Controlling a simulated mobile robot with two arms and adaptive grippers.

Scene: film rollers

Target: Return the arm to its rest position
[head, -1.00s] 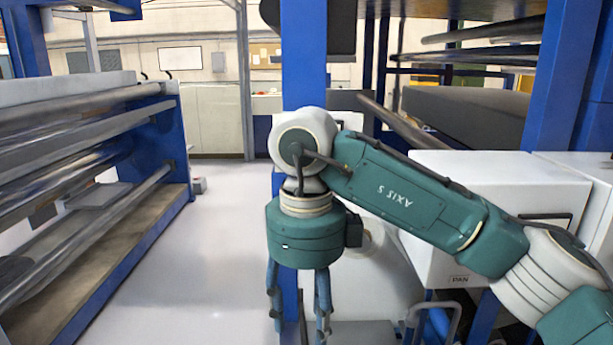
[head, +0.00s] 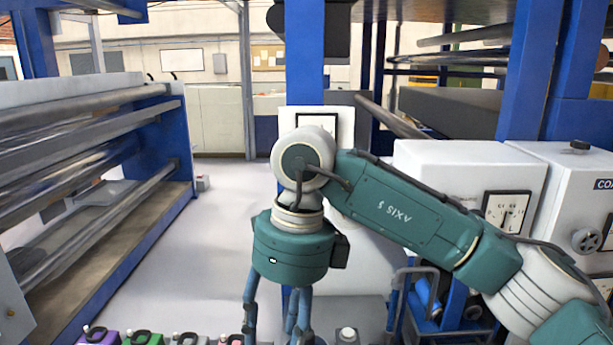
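My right arm comes in from the right, and its green and cream wrist hangs down in the middle of the view. My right gripper (head: 274,325) points down with its blue-grey fingers spread apart. I see nothing held between them; the lowest ends of the fingers are near the bottom edge of the picture. My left gripper and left arm are not in view.
Purple (head: 101,336) and green (head: 143,338) items with black loops line the bottom edge, near a white-capped object (head: 347,334). A roller machine (head: 90,150) stands left, white machine boxes (head: 470,170) right. Pale floor (head: 225,230) lies open between.

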